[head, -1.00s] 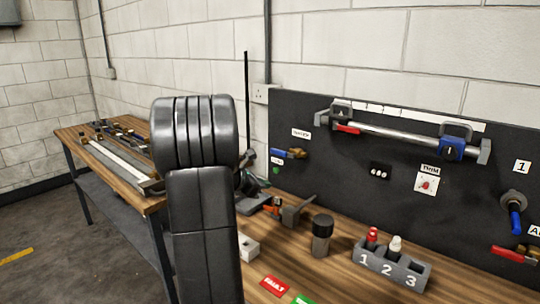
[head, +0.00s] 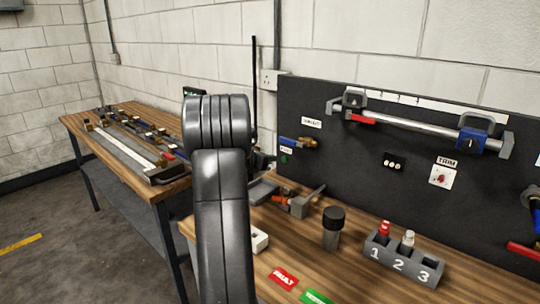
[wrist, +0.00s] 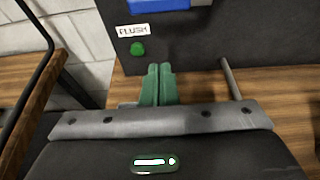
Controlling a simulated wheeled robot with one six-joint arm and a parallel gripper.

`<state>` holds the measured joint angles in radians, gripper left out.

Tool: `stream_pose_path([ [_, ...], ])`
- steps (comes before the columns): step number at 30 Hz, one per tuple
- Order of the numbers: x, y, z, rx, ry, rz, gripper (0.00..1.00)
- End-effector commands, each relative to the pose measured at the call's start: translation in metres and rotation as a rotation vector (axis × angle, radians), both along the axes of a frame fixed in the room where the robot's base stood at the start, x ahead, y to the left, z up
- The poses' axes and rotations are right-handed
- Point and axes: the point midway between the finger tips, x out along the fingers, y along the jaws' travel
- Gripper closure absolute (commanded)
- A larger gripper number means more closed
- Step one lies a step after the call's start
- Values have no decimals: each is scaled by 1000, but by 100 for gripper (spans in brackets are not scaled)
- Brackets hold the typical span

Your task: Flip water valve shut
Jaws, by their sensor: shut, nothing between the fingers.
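A valve with a blue lever (head: 290,143) and a brass body sits at the left end of the dark panel, its lever roughly level. A white label above it is too small to read surely. In the wrist view a blue part (wrist: 160,5) shows cut off at the top edge, above the FLUSH label (wrist: 133,30) and a green button (wrist: 137,49). My gripper (wrist: 158,72) has green fingers pressed together, empty, below and slightly right of the button. In the head view my arm hides the gripper. Another blue-handled fitting (head: 534,208) is at the right edge.
A clamp-like tool (head: 299,204), a black-capped cylinder (head: 333,228) and a numbered holder (head: 405,262) with red and white bottles stand on the bench. A rail tool (head: 415,130) spans the panel's top. A second bench (head: 125,120) with parts stands left.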

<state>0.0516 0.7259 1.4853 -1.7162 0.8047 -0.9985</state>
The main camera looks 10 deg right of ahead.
Motion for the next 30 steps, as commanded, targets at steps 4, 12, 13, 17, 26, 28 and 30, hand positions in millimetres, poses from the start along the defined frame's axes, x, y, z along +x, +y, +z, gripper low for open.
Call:
stream_pose_path([
  [4, 19, -26, -10, -1, 2, -3, 100],
  [12, 43, -55, -6, -1, -4, 0, 100],
  [13, 43, -54, -2, 0, -4, 0, 100],
  [17, 43, -54, 10, 0, -1, 0, 100],
  [26, 42, -54, 17, 0, 0, 0, 100],
  [28, 42, -54, 16, 0, 0, 0, 100],
  [30, 42, -54, 16, 0, 0, 0, 100],
])
